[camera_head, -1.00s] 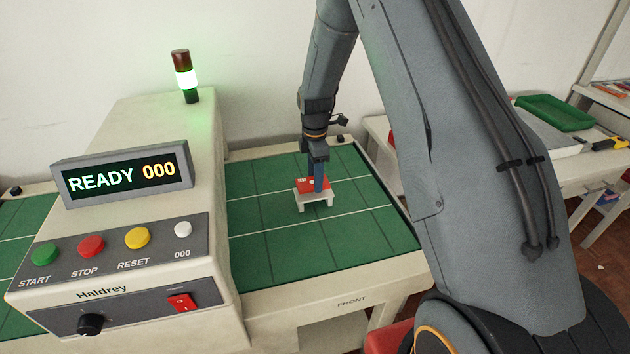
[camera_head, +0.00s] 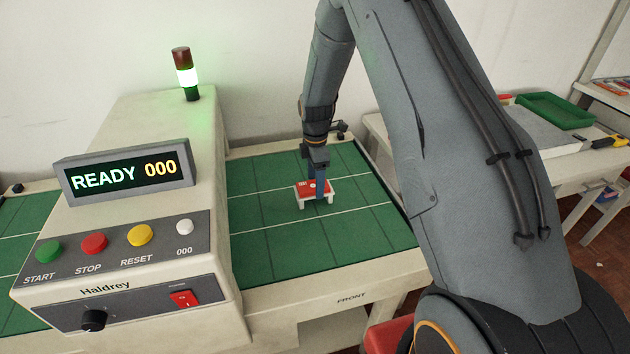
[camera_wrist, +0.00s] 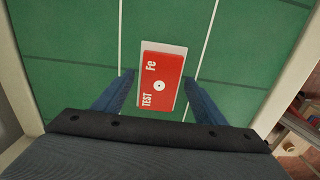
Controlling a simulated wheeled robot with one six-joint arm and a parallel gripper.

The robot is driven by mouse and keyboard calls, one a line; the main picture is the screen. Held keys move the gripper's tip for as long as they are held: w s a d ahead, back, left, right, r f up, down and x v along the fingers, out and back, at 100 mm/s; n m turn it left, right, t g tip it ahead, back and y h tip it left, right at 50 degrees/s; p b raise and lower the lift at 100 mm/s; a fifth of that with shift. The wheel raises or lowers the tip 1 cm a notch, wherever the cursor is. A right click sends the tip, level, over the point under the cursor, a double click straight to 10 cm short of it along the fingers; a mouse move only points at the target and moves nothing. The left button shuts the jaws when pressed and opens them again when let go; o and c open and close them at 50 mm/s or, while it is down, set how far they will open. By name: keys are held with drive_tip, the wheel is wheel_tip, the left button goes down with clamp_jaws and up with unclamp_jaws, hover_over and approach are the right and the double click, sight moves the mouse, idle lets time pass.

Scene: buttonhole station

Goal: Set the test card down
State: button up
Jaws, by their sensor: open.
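The red test card (camera_head: 312,186), marked TEST and Fe with a white spot, lies flat on a small white stand (camera_head: 302,202) on the green mat. The wrist view shows the card (camera_wrist: 161,77) from above, with a pale rim of the stand (camera_wrist: 178,47) around it. My gripper (camera_head: 319,196) is over the stand's near side. In the wrist view its two blue fingers (camera_wrist: 158,92) are spread, one on each side of the card, with gaps between them and the card.
The green mat (camera_head: 275,250) with white lines is clear around the stand. The machine housing, with a READY 000 display (camera_head: 124,177) and buttons, rises at the left. A side table with a green tray (camera_head: 555,110) stands at the right.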

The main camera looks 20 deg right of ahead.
wheel_tip(320, 180, up, 11)
drive_tip(key=b, duration=0.4)
drive_tip(key=s+r+m, duration=0.1)
drive_tip(key=s+m, duration=0.8)
drive_tip(key=s, duration=0.5)
drive_tip(key=s+a+r+m+t, duration=0.1)
drive_tip(key=s+r+m, duration=0.1)
drive_tip(key=s+m, duration=0.7)
drive_tip(key=s, duration=0.5)
drive_tip(key=shift+r, duration=0.25)
